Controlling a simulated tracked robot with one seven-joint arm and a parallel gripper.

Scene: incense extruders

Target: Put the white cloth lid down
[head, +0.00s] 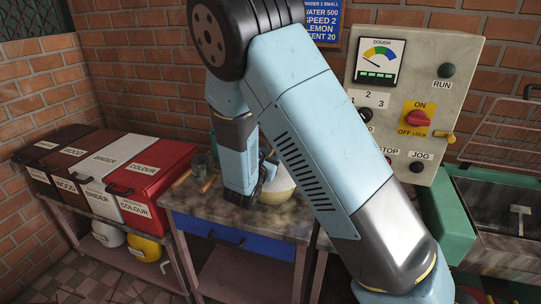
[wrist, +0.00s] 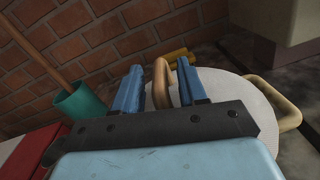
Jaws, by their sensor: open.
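The white cloth lid (wrist: 240,100) is a pale round disc in the wrist view, partly hidden behind my gripper. A tan upright handle (wrist: 162,82) rises between the fingers. My gripper (wrist: 160,88) is open, with one blue finger on each side of this handle; I cannot tell whether they touch it. In the head view my gripper (head: 245,198) is low over the worktable, beside a pale round vessel (head: 280,190) mostly hidden by my arm. The lid's seating on the vessel cannot be made out.
A tan loop handle (wrist: 290,112) sticks out at right in the wrist view. A green cup (wrist: 82,100) stands left. The worktable (head: 190,203) has a blue drawer. Labelled bins (head: 150,178) stand left, a control panel (head: 412,100) and green sink (head: 485,210) right.

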